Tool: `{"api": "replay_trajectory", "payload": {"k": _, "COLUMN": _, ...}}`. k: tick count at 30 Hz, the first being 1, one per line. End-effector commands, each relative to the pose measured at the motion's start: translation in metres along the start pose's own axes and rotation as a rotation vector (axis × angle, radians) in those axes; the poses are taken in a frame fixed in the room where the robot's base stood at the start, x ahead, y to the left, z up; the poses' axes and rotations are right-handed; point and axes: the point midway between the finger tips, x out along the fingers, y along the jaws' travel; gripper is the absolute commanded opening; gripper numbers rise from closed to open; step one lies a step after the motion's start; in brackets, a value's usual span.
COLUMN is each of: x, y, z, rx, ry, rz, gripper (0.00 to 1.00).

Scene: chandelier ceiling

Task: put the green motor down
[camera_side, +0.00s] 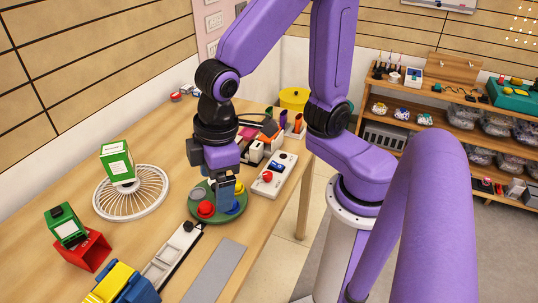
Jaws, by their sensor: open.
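Two green block-shaped things are in the side view, and I cannot tell which is the green motor. One green box with white label faces (117,163) sits on a white round fan grille (163,193) on the left. The other green block with a white face and dark top (66,226) sits on a red open box (94,252) at the lower left. My gripper (226,196) is open and points down over a round green plate (232,219) with red, blue, yellow and grey round pieces. It is well right of both green blocks. I see nothing held, though the fingers partly hide each other.
A white control box with a red button (274,176) lies right of the plate. A long grey-white rail (172,258), a grey strip (216,270) and a yellow-blue object (122,284) lie in front. Bins with tools (272,139) stand behind. Bare table lies behind the grille.

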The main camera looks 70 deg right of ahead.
Motion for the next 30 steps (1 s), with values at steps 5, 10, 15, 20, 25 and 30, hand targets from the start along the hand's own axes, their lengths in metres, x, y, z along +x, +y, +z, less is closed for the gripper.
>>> {"api": "replay_trajectory", "payload": {"k": 5, "x": -0.012, "y": 0.005, "z": 0.083, "rx": -0.105, "ry": -0.039, "rz": -0.044, "gripper": 0.87}}
{"api": "replay_trajectory", "payload": {"k": 10, "x": -0.016, "y": 0.003, "z": 0.131, "rx": -0.177, "ry": -0.062, "rz": -0.077, "gripper": 0.87}}
{"api": "replay_trajectory", "payload": {"k": 15, "x": -0.016, "y": 0.001, "z": 0.147, "rx": -0.204, "ry": -0.071, "rz": -0.088, "gripper": 0.87}}
{"api": "replay_trajectory", "payload": {"k": 20, "x": -0.016, "y": 0.001, "z": 0.147, "rx": -0.205, "ry": -0.071, "rz": -0.089, "gripper": 0.87}}
{"api": "replay_trajectory", "payload": {"k": 25, "x": -0.016, "y": 0.001, "z": 0.146, "rx": -0.204, "ry": -0.071, "rz": -0.088, "gripper": 0.87}}
{"api": "replay_trajectory", "payload": {"k": 30, "x": -0.016, "y": 0.001, "z": 0.146, "rx": -0.204, "ry": -0.071, "rz": -0.088, "gripper": 0.87}}
